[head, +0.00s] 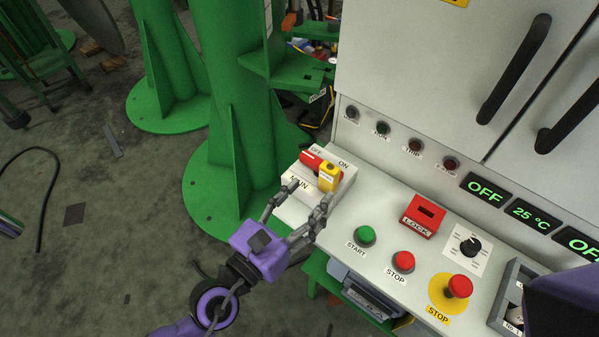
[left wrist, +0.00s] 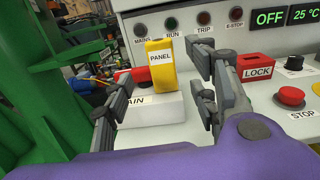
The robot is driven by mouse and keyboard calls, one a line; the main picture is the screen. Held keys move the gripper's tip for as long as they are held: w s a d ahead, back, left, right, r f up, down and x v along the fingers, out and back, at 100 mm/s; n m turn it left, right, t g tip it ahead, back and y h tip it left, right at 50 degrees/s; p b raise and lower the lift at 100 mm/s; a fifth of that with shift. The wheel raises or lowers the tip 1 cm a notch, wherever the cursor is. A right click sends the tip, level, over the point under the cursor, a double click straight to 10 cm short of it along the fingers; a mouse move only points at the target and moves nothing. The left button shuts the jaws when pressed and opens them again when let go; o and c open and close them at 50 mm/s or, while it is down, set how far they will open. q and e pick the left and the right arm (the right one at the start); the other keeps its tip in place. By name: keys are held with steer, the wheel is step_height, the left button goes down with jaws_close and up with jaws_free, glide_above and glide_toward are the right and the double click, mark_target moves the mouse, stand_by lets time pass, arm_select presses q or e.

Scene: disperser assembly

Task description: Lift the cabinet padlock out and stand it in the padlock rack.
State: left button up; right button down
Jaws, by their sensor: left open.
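The yellow padlock (head: 328,177), labelled PANEL in the left wrist view (left wrist: 160,66), stands upright at the red handle (head: 312,160) of the MAIN switch, on its pale block. My left gripper (head: 308,198) is open and empty on the near side of the padlock. In the left wrist view its fingers (left wrist: 160,92) stand apart on either side of the padlock, not visibly touching it. A red block marked LOCK (head: 425,214), with a dark slot in its top, sits on the panel to the right. I cannot tell whether it is the padlock rack. My right gripper's fingers are not visible.
The green START button (head: 365,236), red STOP button (head: 403,261), a black knob (head: 470,245) and a raised red stop button (head: 459,286) stand on the panel. A grey frame (head: 507,290) is at the right. A green column (head: 232,110) rises left of the switch.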

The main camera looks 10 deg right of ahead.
mark_target(326, 178)
arm_select(q)
steer(key=shift+w+d+r+m, duration=0.1)
steer(key=shift+w+d+m, duration=0.05)
steer(key=shift+d+m, duration=0.2)
steer(key=x, duration=0.7)
steer(key=shift+w+d+p, duration=0.1)
steer(key=shift+p, duration=0.3)
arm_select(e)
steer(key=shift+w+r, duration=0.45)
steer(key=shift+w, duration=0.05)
arm_select(q)
jaws_close()
